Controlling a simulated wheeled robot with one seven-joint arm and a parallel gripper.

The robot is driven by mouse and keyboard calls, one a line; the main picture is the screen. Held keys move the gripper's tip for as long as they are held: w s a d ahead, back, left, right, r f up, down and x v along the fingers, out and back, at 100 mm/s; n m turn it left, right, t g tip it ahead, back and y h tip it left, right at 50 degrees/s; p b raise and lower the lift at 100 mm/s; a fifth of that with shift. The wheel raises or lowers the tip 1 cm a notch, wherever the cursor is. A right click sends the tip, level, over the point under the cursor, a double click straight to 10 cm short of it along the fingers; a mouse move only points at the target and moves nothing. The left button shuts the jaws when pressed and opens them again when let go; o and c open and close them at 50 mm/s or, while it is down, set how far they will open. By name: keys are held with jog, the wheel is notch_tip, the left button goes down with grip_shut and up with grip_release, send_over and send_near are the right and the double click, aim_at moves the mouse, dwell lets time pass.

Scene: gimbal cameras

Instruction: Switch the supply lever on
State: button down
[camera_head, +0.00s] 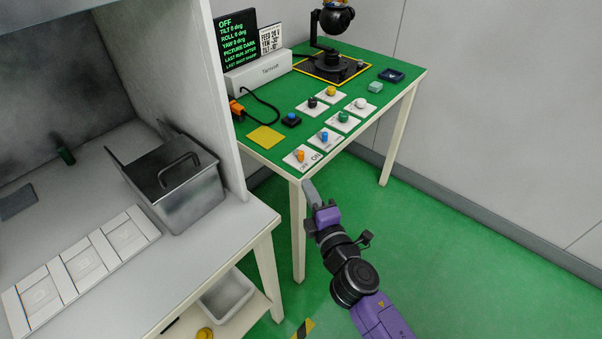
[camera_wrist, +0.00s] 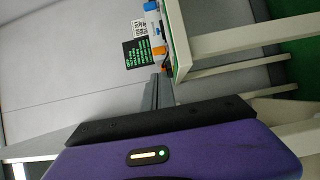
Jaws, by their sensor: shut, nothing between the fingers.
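The supply lever (camera_head: 300,155) is an orange handle on a white plate marked ON and OFF, at the near corner of the green table (camera_head: 262,154). I cannot tell from its tilt which side it is set to. A black display (camera_head: 234,40) at the back reads OFF and PICTURE DARK. It also shows in the wrist view (camera_wrist: 137,53). My gripper (camera_head: 308,187) is shut and empty, just in front of the table's near corner, below and apart from the lever. In the wrist view the grey fingers (camera_wrist: 157,92) are together, near the table edge.
Several other plates with coloured knobs, such as a blue one (camera_head: 324,137), stand behind the lever. A gimbal camera (camera_head: 335,22) stands at the back. A grey bench with a metal box (camera_head: 172,185) is at left. Green floor at right is clear.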

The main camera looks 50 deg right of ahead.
aim_at(299, 172)
jog(key=p+x, duration=0.1)
jog(key=x, duration=0.8)
jog(key=shift+w+d+r+p, duration=0.1)
jog(key=shift+w+d+p, duration=0.1)
jog(key=shift+w+p, duration=0.1)
jog(key=shift+s+d+n+t+y+p, duration=0.25)
jog(key=shift+n+y+p, duration=0.2)
jog(key=shift+p, duration=0.45)
dwell(1.3)
